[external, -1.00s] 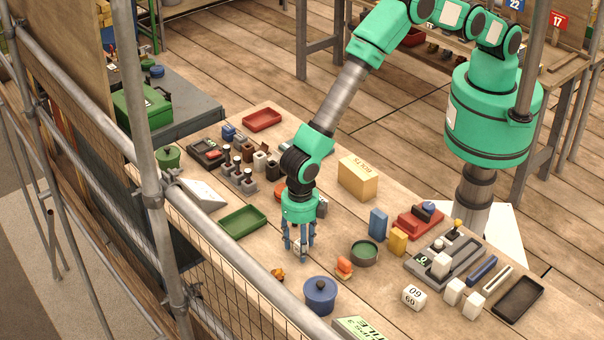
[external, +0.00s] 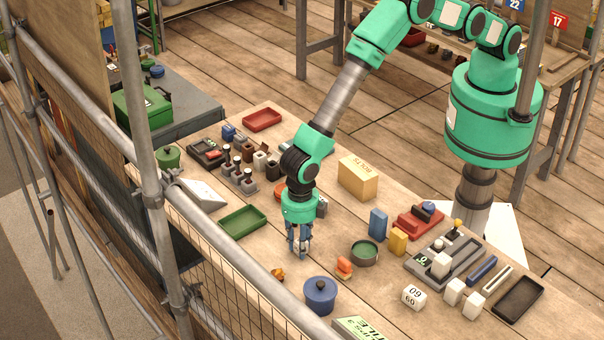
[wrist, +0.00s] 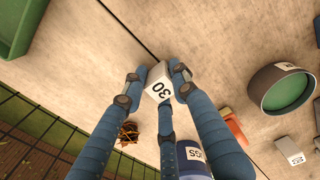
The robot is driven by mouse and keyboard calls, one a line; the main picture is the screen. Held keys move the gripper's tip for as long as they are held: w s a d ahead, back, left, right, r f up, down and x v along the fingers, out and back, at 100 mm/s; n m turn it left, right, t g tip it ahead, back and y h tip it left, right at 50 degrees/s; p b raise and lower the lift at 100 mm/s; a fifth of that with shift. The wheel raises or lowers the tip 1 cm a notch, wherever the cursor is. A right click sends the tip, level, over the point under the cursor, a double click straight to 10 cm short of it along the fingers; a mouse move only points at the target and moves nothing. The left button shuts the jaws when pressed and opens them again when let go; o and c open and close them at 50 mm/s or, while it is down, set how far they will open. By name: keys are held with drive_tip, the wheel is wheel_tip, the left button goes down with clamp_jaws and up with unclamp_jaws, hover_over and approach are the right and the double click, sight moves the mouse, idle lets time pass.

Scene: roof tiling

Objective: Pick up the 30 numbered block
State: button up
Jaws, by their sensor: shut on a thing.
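The white block numbered 30 (wrist: 159,84) shows in the wrist view between the fingers of my gripper (wrist: 156,88). The fingers are closed in on it, with a fingertip on either side and a third finger below. In the external view my gripper (external: 299,250) points down at the middle of the table, and the fingers mostly hide the block there. I cannot tell whether the block touches the table.
Near the gripper are a blue lidded pot (external: 320,294), a green round bowl (external: 364,252), an orange-red object (external: 344,267) and a green tray (external: 243,221). A white block marked 60 (external: 413,296) lies to the right. A mesh fence (wrist: 50,135) runs along the table's near side.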

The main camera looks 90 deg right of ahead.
drive_tip(key=shift+r, duration=0.1)
drive_tip(key=shift+r, duration=1.7)
drive_tip(key=s+d, duration=0.3)
drive_tip(key=s, duration=0.1)
drive_tip(key=s+d+r, duration=0.1)
drive_tip(key=s+d, duration=0.2)
drive_tip(key=d, duration=0.1)
drive_tip(key=s+d, duration=0.3)
drive_tip(key=s, duration=0.1)
drive_tip(key=shift+s+d+r+b, duration=0.2)
drive_tip(key=shift+s+d+b, duration=0.1)
drive_tip(key=shift+s+d, duration=0.1)
drive_tip(key=shift+r, duration=0.1)
